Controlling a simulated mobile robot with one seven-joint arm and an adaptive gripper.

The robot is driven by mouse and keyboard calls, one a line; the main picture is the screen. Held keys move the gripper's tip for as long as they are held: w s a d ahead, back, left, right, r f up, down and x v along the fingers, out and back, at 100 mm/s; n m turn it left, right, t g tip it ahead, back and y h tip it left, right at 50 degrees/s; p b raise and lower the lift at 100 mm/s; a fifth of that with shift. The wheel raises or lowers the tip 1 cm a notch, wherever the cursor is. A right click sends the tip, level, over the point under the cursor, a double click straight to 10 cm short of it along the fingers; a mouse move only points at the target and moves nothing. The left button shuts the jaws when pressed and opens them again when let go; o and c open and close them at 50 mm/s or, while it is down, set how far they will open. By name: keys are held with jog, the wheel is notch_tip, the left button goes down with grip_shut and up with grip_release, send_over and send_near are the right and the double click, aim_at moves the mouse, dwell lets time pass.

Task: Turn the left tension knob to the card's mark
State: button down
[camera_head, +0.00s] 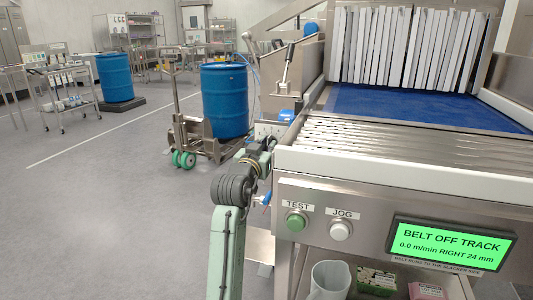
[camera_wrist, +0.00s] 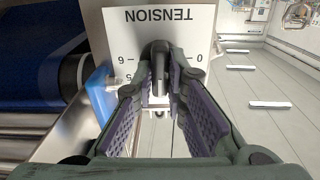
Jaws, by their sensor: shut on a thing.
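In the wrist view a white scale plate (camera_wrist: 195,25) reads TENSION upside down, with a 0 at its right and other numerals at its left. The dark tension knob (camera_wrist: 160,52) stands at the plate's middle. My gripper (camera_wrist: 161,76) is shut on the knob, one purple-padded finger on each side. The fingers hide the lower part of the scale, and I cannot read the knob's setting. In the head view my arm reaches to the machine's left side, and its own links hide the knob. I cannot make out a card with a mark.
The display (camera_head: 452,244) reads BELT OFF TRACK, 0.0 m/min, RIGHT 24 mm. Green TEST (camera_head: 296,222) and white JOG (camera_head: 340,231) buttons sit on the front panel. The blue belt (camera_head: 400,106) lies behind rollers. A blue drum (camera_head: 225,100) stands on a trolley.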

jog(key=m+b, duration=0.2)
jog(key=m, duration=0.3)
jog(key=shift+d+b, duration=0.1)
jog(key=shift+b, duration=0.25)
jog(key=shift+m, duration=0.3)
jog(key=c, duration=1.6)
grip_release()
jog(key=shift+s, duration=0.15)
jog(key=v, duration=1.2)
